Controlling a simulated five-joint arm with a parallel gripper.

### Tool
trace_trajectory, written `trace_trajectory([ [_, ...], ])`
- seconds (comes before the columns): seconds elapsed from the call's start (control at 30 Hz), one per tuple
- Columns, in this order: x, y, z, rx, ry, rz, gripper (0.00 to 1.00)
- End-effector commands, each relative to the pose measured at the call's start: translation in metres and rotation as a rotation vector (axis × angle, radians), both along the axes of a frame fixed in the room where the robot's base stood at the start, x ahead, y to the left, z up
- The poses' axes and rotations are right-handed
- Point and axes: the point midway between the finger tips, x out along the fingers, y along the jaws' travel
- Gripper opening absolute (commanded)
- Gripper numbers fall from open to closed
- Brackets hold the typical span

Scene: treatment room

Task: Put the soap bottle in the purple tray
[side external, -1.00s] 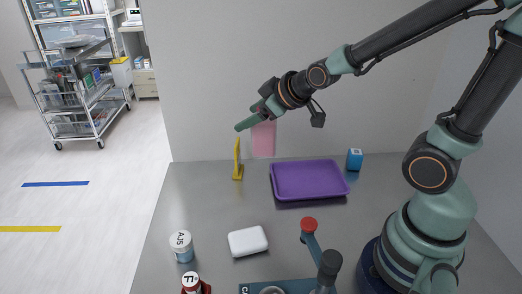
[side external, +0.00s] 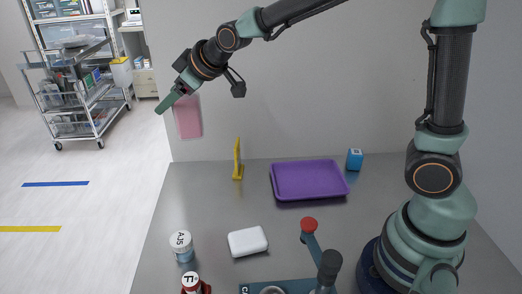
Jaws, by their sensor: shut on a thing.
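The purple tray (side external: 309,197) lies empty toward the back of the grey table. My gripper (side external: 170,100) is high up at the left, well away from the tray. It is shut on a pink, flat-sided thing (side external: 188,118) that hangs below the fingers, in front of the wall. This may be the soap bottle, but no label shows and its upper part is hidden by the gripper.
A yellow upright piece (side external: 237,162) stands left of the tray, and a blue cube (side external: 354,159) right of it. A white block (side external: 248,241), a labelled jar (side external: 182,247), a red-based jar (side external: 192,285) and a red-knobbed lever device (side external: 310,238) stand nearer. The table between is clear.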

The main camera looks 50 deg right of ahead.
Motion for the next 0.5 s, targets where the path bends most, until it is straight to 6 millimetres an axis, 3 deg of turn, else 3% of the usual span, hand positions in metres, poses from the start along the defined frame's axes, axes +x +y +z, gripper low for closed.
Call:
trace_trajectory([
  [0.27,0.0,0.0,-0.005,0.0,-0.001,0.0,0.0],
  [0.5,0.0,-0.001,-0.057,-0.001,0.004,-0.002,0.0],
])
